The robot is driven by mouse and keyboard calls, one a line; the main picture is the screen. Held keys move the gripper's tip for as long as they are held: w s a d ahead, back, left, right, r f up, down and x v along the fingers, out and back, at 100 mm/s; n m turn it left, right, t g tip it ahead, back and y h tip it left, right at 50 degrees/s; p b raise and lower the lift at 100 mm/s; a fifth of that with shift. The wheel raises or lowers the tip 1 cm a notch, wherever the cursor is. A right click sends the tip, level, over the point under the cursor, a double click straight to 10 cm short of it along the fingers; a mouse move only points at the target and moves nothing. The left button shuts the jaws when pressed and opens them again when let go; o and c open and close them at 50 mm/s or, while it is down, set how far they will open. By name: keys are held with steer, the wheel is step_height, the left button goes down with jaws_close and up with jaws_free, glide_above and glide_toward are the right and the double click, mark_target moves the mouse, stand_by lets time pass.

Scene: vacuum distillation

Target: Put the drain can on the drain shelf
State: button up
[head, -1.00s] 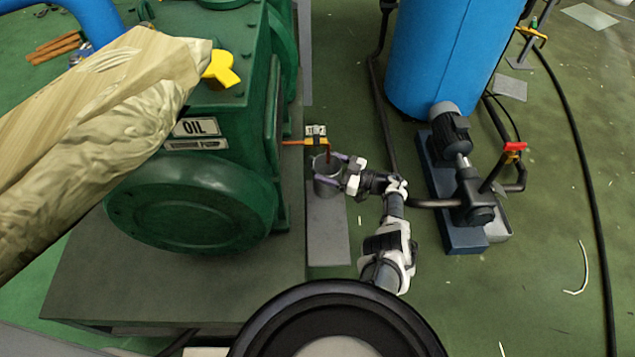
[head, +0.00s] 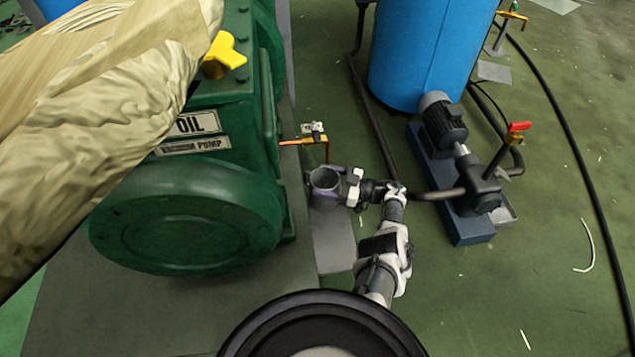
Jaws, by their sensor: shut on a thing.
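The drain can (head: 324,181) is a small grey metal cup with an open top, upright beside the green vacuum pump. My gripper (head: 330,186) is shut on it from the right, with the fingers around its sides. The can is over or just above the grey drain shelf (head: 334,245), a narrow plate running along the pump's plinth; I cannot tell whether the can touches it. A copper drain pipe with a valve (head: 302,140) comes out of the pump above and behind the can, its dark downturned end close to the can's far rim.
The green vacuum pump (head: 185,215) and a wrapped tan pipe (head: 100,130) fill the left. A blue tank (head: 430,50) and a small motor pump on a blue base (head: 460,220) stand at the right, with dark pipes between.

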stand_by(0.4)
steer(key=shift+f+b, duration=0.25)
steer(key=shift+b, duration=0.05)
steer(key=o, duration=1.5)
steer(key=shift+r, duration=0.1)
steer(key=shift+o, duration=0.2)
steer(key=shift+r, duration=0.1)
